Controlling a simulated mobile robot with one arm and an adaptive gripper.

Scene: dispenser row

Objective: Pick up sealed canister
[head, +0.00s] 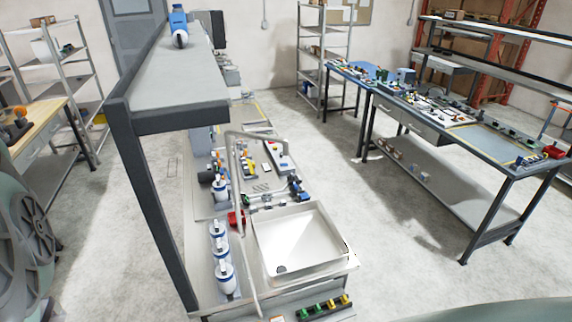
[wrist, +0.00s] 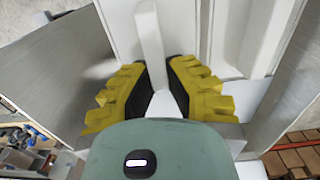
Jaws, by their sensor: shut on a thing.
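In the wrist view my gripper (wrist: 158,84) has two yellow ribbed fingers with dark inner pads, shut on a narrow white upright piece (wrist: 151,42). I cannot tell from its visible part whether this piece belongs to a canister. My gripper does not show in the head view. There, several white canisters with blue bands stand in a row left of the sink, the nearest canister (head: 225,279) at the front. Another blue and white canister (head: 220,190) stands farther back. A blue and white bottle (head: 180,26) is on the high shelf.
The white sink basin (head: 300,240) has a tall pale tap frame (head: 237,165) beside it. The long grey shelf (head: 185,85) stands above the canister row. Pale panels (wrist: 222,35) rise close around my gripper. Open floor (head: 330,180) lies right of the bench.

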